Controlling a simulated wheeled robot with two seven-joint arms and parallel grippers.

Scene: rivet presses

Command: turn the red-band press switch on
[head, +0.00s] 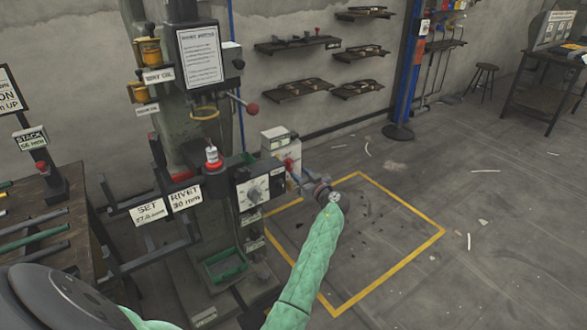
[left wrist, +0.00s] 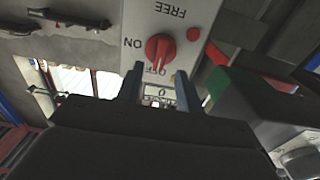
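The press (head: 180,100) stands at the left of the head view, with red parts near its middle. A pale switch box (head: 276,142) with a red knob (head: 289,164) is on its right side. In the left wrist view the red switch knob (left wrist: 158,48) is on a light panel with upside-down ON, OFF and FREE labels. Its long grip is near upright in the picture, with one end by OFF. My left gripper (head: 298,180) faces this panel; in the left wrist view its fingers (left wrist: 156,82) are apart with the knob just beyond their tips. Contact is not visible. My right gripper is not in view.
A green tray (head: 225,265) is low on the press. A yellow-outlined floor area (head: 400,205) to the right is mostly free. Shelves (head: 303,88) hang behind.

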